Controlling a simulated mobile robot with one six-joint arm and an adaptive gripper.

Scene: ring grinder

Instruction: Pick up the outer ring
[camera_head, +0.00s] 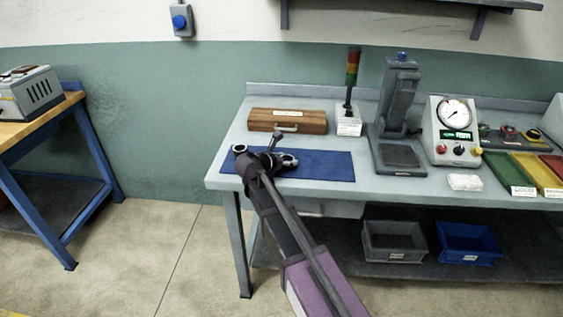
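The end of my arm reaches over the left part of the blue mat (325,167) on the grey workbench. My gripper (284,160) shows small and dark there, among the wrist joints. I cannot tell whether its fingers are open or shut, or whether they touch anything. I cannot make out the outer ring for certain. A round dark shape with a pale centre shows at the mat's left edge, but it may be one of my own joints. My arm hides part of the mat's left side.
A wooden case (288,121) lies behind the mat. A signal light (352,75), a grey stand (398,100) and a dial gauge box (452,130) stand to the right. Coloured trays (540,172) lie farther right. Bins (394,243) sit on the lower shelf. The mat's right half is clear.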

